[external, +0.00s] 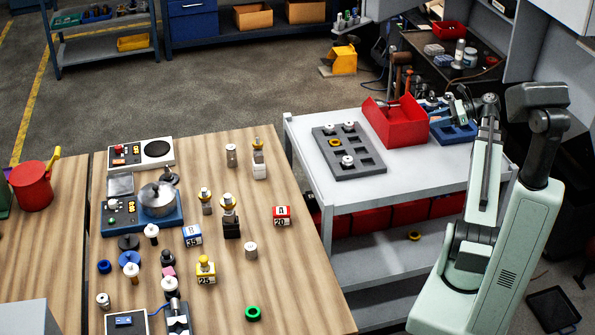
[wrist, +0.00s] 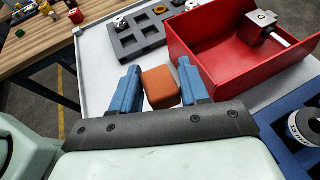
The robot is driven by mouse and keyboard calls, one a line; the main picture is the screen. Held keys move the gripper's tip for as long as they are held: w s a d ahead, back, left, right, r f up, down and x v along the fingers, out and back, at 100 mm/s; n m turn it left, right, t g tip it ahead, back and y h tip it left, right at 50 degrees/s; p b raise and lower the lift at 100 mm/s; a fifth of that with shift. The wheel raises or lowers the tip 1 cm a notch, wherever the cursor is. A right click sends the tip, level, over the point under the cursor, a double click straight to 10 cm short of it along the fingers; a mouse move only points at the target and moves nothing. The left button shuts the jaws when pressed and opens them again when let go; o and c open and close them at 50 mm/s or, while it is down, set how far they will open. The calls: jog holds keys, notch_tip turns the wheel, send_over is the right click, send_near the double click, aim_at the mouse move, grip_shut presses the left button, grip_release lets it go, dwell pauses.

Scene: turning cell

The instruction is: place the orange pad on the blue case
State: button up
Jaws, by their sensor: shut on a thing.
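The orange pad (wrist: 160,87) is gripped between the two blue fingers of my gripper (wrist: 158,90) in the wrist view. My gripper (external: 438,104) is over the right part of the white cart, close to the red bin. I cannot make out the pad in the external view. A small blue case (external: 192,235) with a white label marked 35 sits on the wooden table, well to the left of my gripper. I cannot pick it out clearly in the wrist view.
The red bin (external: 397,128) and a grey tray with holes (external: 340,165) stand on the cart. A blue tray (external: 462,136) is beside the bin. Near the small blue case stand tool holders, a red case (external: 282,215) and a pot (external: 158,198).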

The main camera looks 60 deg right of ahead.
aim_at(431, 154)
notch_tip(431, 154, down, 2)
jog(key=shift+f, duration=0.1)
jog(key=shift+w+d+f+n+g+y, duration=0.1)
jog(key=shift+n+g+y, duration=0.2)
jog(key=shift+n+y, duration=0.1)
jog(key=shift+f, duration=5)
jog(key=shift+c, duration=1.1)
jog(key=o, duration=1.2)
jog(key=shift+o, duration=0.2)
jog(key=shift+o, duration=0.2)
jog(key=shift+v, duration=3.75)
